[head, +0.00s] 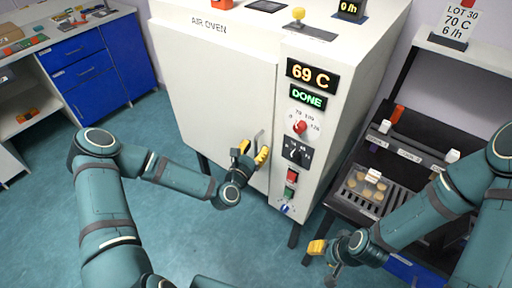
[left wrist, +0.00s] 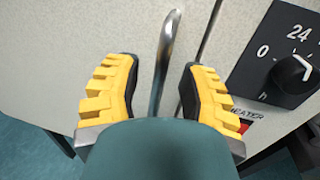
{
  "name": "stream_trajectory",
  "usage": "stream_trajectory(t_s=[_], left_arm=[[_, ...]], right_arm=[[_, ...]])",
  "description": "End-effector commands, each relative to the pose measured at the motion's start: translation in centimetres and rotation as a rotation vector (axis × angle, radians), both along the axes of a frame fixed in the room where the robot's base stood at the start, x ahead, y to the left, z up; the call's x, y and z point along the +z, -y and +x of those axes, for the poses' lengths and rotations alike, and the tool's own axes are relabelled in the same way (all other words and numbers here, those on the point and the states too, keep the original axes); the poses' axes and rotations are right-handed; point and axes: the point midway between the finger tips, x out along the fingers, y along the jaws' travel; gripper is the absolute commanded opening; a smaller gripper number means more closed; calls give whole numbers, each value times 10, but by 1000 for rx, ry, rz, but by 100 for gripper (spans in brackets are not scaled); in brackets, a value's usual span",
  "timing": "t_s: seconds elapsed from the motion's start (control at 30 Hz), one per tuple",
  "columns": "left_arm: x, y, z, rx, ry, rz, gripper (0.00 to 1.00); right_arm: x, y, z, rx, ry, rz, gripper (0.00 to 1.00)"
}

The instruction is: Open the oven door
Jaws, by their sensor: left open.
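The white oven door (head: 215,85), labelled AIR OVEN, looks shut against the oven body. Its metal bar handle (left wrist: 167,55) stands upright near the door's right edge. My left gripper (head: 253,153) is open at the handle. In the left wrist view its yellow fingers (left wrist: 155,95) are spread, with the handle running between them and no finger clearly touching it. In the head view the gripper partly hides the handle. My right gripper (head: 322,258) is low, in front of the dark rack, away from the door; its opening is unclear.
The oven's control panel (head: 306,125) shows 69 C and DONE, with knobs and buttons right of the door. A dark rack (head: 345,205) with a tray of round samples (head: 368,190) stands right. Blue cabinets (head: 88,65) stand at back left. Open floor (head: 170,220) lies before the door.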

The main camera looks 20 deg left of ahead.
Motion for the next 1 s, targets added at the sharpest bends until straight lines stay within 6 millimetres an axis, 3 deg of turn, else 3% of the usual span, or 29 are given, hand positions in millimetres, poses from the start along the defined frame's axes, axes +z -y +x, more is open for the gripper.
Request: stream_trajectory(t_s=[0.4,0.5,0.53,1.0], left_arm=[[0,1,6,1,-1,-1,41],[0,1,6,1,-1,-1,5],[0,1,6,1,-1,-1,0],[-1,-5,1,-13,-2,0,0]], right_arm=[[0,0,0,0,-1,0,47],[0,0,0,0,-1,0,47],[0,0,0,0,-1,0,47],[-2,0,-1,1,-2,0,47]])
